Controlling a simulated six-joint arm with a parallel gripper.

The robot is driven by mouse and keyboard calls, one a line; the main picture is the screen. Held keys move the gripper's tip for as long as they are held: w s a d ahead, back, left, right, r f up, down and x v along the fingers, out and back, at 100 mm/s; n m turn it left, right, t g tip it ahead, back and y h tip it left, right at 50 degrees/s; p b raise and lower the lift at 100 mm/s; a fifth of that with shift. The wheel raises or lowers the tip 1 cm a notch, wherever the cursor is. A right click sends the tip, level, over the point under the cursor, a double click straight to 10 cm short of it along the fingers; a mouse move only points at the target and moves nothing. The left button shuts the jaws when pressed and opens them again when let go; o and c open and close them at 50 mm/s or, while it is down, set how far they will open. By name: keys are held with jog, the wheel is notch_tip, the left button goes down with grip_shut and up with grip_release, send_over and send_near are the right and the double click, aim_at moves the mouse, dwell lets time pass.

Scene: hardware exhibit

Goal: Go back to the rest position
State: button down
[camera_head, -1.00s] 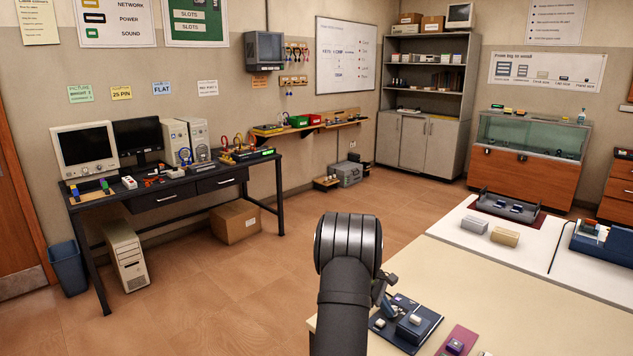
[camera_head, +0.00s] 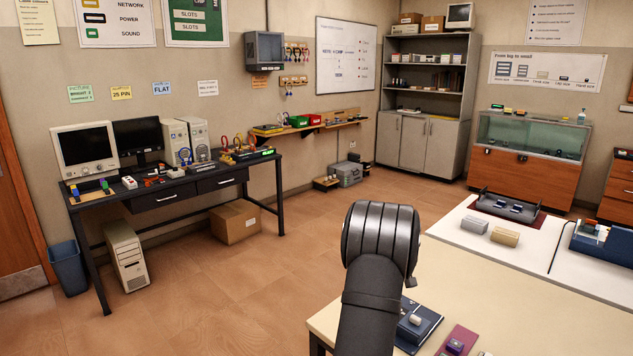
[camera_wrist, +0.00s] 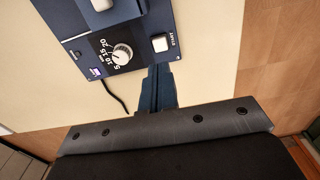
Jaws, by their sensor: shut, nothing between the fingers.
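My gripper (camera_wrist: 160,72) shows in the wrist view as a narrow blue-grey pair of fingers, shut with nothing between them. It is over the edge of a dark blue panel (camera_wrist: 85,40) that has a numbered dial (camera_wrist: 121,54) and a white start button (camera_wrist: 160,43). In the head view my dark arm rises from the bottom middle and hides my gripper. The arm also covers part of the blue panel (camera_head: 424,325) on the table.
The cream table (camera_head: 500,290) fills the lower right. A maroon plate (camera_head: 458,341) lies beside the blue panel. A grey block (camera_head: 475,223) and a beige block (camera_head: 505,236) lie farther back. Open floor (camera_head: 230,295) lies left of my arm.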

jog(key=shift+f, duration=0.5)
jog(key=shift+r, duration=0.1)
jog(key=shift+r, duration=0.3)
jog(key=h, duration=0.1)
jog(key=f+n, duration=0.1)
jog(key=f+g+h, duration=0.1)
jog(key=shift+s+d+f+h, duration=0.2)
jog(key=shift+s+d+h, duration=0.1)
jog(key=h, duration=0.1)
jog(key=f+n+h, duration=0.1)
jog(key=shift+w+d+f+n+g+h, duration=0.1)
jog(key=shift+d+f+n+g+h, duration=0.1)
jog(key=shift+d+n+g+h, duration=0.15)
jog(key=shift+w+f+n+h, duration=0.2)
jog(key=shift+n+h, duration=0.15)
jog(key=shift+h, duration=0.2)
jog(key=h, duration=0.1)
jog(key=w+n+h, duration=0.1)
jog(key=shift+w+f+n+h, duration=0.1)
jog(key=shift+w+n+h, duration=0.15)
jog(key=shift+n+h, duration=0.05)
jog(key=shift+w+d+f+n+t+h, duration=0.1)
jog(key=shift+w+f+n+t+h, duration=0.3)
jog(key=shift+w+n+h, duration=0.3)
jog(key=shift+w+d+f+n+t+h, duration=0.1)
jog(key=shift+w+f+n+t+h, duration=0.2)
jog(key=shift+w+n+h, duration=0.35)
